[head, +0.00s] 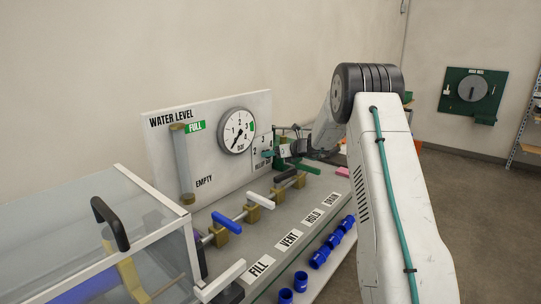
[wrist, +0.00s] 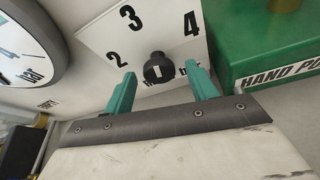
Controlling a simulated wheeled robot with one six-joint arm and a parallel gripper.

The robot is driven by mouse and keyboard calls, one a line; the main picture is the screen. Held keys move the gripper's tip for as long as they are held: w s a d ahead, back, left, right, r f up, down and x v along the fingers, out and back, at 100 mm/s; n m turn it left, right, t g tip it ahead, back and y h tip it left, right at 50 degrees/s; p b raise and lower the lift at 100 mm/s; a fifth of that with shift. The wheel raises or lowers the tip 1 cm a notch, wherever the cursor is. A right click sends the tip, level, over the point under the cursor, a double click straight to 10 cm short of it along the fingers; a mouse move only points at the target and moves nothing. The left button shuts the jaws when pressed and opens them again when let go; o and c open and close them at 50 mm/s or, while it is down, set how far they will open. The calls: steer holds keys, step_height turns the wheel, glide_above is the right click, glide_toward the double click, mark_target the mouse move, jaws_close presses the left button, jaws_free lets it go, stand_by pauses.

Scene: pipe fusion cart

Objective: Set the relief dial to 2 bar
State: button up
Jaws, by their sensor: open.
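The relief dial is a small black knob (wrist: 158,66) on a white panel (wrist: 95,38) in the wrist view. Numbers 2, 3 and 4 show around it, and a short pale mark is on its face; I cannot tell which number the mark points to. My gripper (wrist: 161,82) is open, with one teal finger to each side of the knob as seen. Whether the fingers touch it is unclear. In the head view my gripper (head: 278,154) is at the panel's right end, by the relief scale (head: 257,152), and hides the knob.
A round pressure gauge (head: 236,131) is left of the dial, with a water level tube (head: 184,165) beyond it. Valve levers (head: 228,221) stand on the bench below. A green hand pump box (wrist: 262,45) is close on the right in the wrist view.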

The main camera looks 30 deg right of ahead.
steer(key=shift+w+a+f, duration=0.15)
steer(key=shift+w+a, duration=0.1)
steer(key=shift+w, duration=0.15)
steer(key=c, duration=1)
steer(key=n+t+h, duration=0.1)
steer(key=n, duration=0.2)
steer(key=n+t+h, duration=0.1)
steer(key=n+h, duration=0.1)
steer(key=n, duration=0.1)
steer(key=n+h, duration=0.2)
steer(key=n, duration=0.1)
steer(key=shift+s+a+f+t, duration=0.1)
steer(key=shift+a+f+t, duration=0.15)
steer(key=shift+t, duration=0.15)
steer(key=shift+h, duration=0.3)
